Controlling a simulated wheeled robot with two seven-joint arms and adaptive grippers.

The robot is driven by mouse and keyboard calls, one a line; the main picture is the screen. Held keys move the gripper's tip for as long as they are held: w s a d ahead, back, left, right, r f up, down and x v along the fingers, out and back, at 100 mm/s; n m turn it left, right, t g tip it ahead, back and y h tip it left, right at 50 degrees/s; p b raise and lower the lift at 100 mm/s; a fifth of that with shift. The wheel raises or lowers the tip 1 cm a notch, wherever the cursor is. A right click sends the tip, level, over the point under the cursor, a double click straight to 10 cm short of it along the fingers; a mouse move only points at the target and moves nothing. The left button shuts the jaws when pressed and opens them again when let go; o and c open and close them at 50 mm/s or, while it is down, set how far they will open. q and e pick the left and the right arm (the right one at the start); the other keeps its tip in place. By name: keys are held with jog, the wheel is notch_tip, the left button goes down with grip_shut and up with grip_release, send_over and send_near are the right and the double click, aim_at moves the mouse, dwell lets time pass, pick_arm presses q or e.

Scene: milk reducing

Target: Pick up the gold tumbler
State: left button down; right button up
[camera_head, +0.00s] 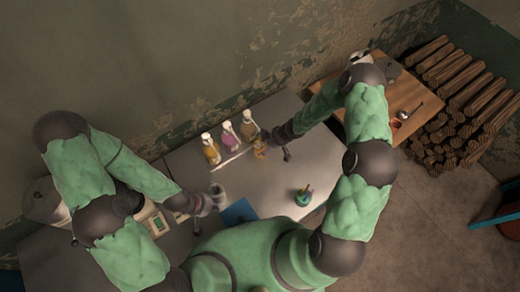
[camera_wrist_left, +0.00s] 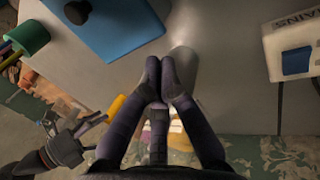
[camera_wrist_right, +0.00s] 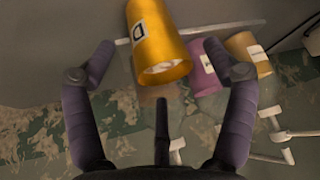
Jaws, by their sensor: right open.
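The gold tumbler (camera_head: 259,148) stands on the grey table in front of the bottles, beside my right gripper (camera_head: 272,148). In the right wrist view the gold tumbler (camera_wrist_right: 158,38) bears a white label marked D. It lies between the spread fingers of my right gripper (camera_wrist_right: 160,48), with space on both sides. The right gripper is open and holds nothing. My left gripper (camera_head: 208,203) is low over the left part of the table. In the left wrist view its fingertips (camera_wrist_left: 160,68) are together, with nothing visible between them.
Bottles with orange (camera_head: 211,153), purple (camera_head: 230,140) and tan (camera_head: 249,130) contents stand along the back. A blue flat item (camera_head: 239,211) lies near my left gripper. A green cup (camera_head: 303,198) with pens stands front right. A wooden table (camera_head: 388,98) is at right.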

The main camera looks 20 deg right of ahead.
jog(key=shift+x, duration=1.1)
jog(key=c, duration=1.5)
jog(key=shift+o, duration=0.2)
jog(key=shift+s, duration=0.1)
jog(key=shift+a+r, duration=0.1)
